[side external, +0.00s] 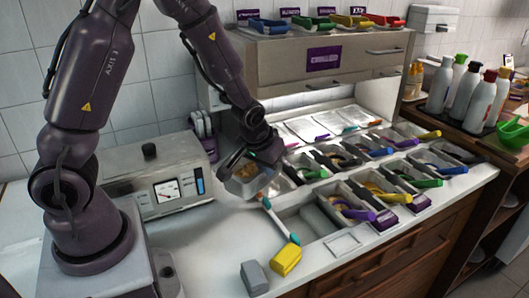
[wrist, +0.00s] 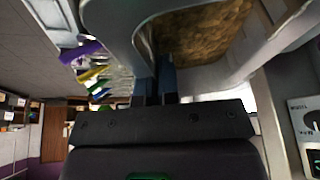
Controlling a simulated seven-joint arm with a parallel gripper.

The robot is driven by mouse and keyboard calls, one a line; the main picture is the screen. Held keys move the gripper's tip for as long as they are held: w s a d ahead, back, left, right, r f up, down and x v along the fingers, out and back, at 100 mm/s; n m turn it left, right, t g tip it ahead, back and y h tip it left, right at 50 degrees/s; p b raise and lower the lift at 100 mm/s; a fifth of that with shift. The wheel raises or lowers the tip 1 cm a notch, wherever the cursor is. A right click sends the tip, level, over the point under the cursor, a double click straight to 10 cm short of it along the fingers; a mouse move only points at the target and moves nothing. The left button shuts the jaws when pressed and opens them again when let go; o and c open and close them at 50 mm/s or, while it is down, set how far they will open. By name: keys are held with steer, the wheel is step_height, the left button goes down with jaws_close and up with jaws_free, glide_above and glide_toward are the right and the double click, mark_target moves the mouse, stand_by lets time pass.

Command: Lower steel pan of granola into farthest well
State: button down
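The steel pan of granola (side external: 247,186) is in the air left of the topping counter, slightly tilted, with brown granola inside. My gripper (side external: 240,165) is at the pan's rim. In the wrist view, the pan (wrist: 124,18) fills the top, with granola (wrist: 195,30) inside. My gripper's fingers (wrist: 160,82) meet the pan's wall there and appear closed on it. The topping counter (side external: 318,182) has rows of steel wells. A well at its back left, beside the pan, is partly hidden by my gripper and the pan, so I cannot tell whether it is empty.
Several filled pans with coloured-handled scoops (side external: 385,195) stand to the right. A teal-handled utensil (side external: 279,219), a yellow block (side external: 286,260) and a grey block (side external: 255,277) lie in front. A metal appliance (side external: 160,185) stands left. A steel cabinet (side external: 320,58) overhangs the back.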

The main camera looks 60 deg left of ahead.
steer(key=f+m+h, duration=0.1)
steer(key=m, duration=0.3)
steer(key=w+d+f+m+h, duration=0.1)
steer(key=f+m+h, duration=0.1)
steer(key=m, duration=0.3)
steer(key=d+f+m+h, duration=0.1)
steer(key=f+m, duration=0.1)
steer(key=m, duration=0.2)
steer(key=shift+w+d+f+h, duration=0.2)
steer(key=shift+f+h, duration=0.05)
steer(key=shift+h, duration=0.15)
steer(key=w+d+f+m+g+h, duration=0.2)
steer(key=w+f+m+g, duration=0.1)
steer(key=f+m, duration=0.4)
steer(key=shift+m, duration=1.8)
steer(key=shift+f, duration=2)
stand_by(0.5)
